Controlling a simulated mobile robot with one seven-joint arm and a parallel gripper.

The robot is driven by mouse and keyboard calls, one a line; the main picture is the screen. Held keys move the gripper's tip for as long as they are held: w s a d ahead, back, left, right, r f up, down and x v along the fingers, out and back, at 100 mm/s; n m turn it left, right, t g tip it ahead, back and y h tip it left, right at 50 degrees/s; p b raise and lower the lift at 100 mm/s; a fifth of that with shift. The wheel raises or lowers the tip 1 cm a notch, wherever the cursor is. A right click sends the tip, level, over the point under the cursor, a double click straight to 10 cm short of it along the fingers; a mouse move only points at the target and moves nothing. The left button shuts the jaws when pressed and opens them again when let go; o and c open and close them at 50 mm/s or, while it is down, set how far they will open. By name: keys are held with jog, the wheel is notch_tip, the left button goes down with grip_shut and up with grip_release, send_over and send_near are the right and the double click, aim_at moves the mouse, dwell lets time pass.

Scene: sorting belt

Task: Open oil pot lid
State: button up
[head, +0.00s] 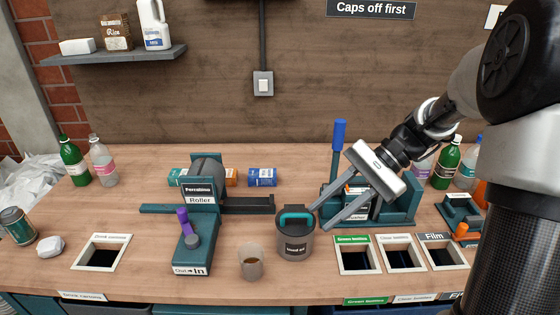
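The oil pot (295,245) is a grey round pot with a dark label. It stands upright on the bench, right of centre. Its lid (296,215) is on the pot and has a teal handle on top. My gripper (319,217) reaches down from the upper right, tilted. Its two fingers are spread apart with nothing between them that I can make out. The fingertips are close to the right side of the lid and handle; whether they touch it I cannot tell.
A beaker (251,263) stands just left of the pot in front. The roller machine (200,205) is to the left, and the teal press with a blue lever (337,150) is behind my gripper. Drop openings with labelled frames (357,273) lie to the right.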

jog(key=w+d+f+m+y+b, duration=0.3)
jog(key=w+f+y, duration=0.1)
jog(key=w+f, duration=0.15)
jog(key=m+t+y+b, duration=0.2)
jog(key=m+y, duration=0.1)
jog(key=y, duration=0.2)
send_near(288, 215)
jog(key=shift+t, duration=0.4)
jog(key=a+b, duration=0.1)
jog(key=a, duration=1)
jog(key=shift+a+f, duration=0.1)
jog(key=shift+a, duration=0.3)
grip_shut()
